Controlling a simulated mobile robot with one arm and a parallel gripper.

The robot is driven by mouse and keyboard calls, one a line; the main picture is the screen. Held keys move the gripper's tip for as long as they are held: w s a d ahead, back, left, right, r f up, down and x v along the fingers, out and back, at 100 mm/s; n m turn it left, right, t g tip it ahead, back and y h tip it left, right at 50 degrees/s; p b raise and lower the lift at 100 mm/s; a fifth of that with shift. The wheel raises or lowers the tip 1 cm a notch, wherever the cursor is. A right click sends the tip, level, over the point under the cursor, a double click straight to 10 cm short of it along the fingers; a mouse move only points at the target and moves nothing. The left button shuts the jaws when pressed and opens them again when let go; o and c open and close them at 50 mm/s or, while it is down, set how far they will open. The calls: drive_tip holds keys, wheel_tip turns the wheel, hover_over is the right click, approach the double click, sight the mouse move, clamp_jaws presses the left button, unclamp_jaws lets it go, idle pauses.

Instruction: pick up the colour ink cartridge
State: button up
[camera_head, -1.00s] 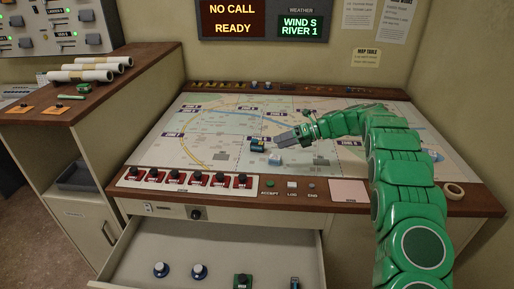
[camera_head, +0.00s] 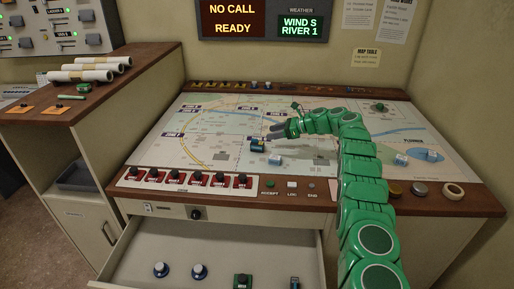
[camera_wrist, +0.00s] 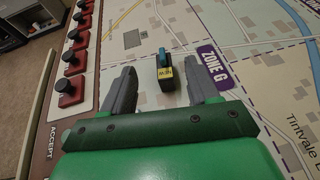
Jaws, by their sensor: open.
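A small dark cartridge-like block (camera_head: 257,146) stands on the map table, left of the map's middle. My gripper (camera_head: 274,131) is open over the map, close to the block. In the wrist view my gripper (camera_wrist: 160,69) has its two grey fingers spread, with the block showing between them and a gap on each side. Nothing is held.
Red-based switches (camera_head: 197,178) line the table's front edge. An open drawer (camera_head: 222,253) below holds several small items. A tape roll (camera_head: 453,190) lies at the right. The surrounding map is mostly clear.

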approach(258, 142)
drive_tip(key=shift+w+a+f, duration=0.1)
drive_tip(key=shift+a+f, duration=0.8)
drive_tip(key=shift+a, duration=0.1)
drive_tip(key=shift+a+f, duration=0.15)
drive_tip(key=shift+f, duration=0.25)
drive_tip(key=shift+x, duration=1.05)
drive_tip(key=a, duration=0.3)
drive_tip(key=shift+w+a+f, duration=0.1)
drive_tip(key=shift+w+a, duration=0.15)
drive_tip(key=shift+a, duration=0.1)
drive_tip(key=shift+x, duration=0.9)
drive_tip(key=c, duration=1.1)
drive_tip(key=shift+o, duration=0.2)
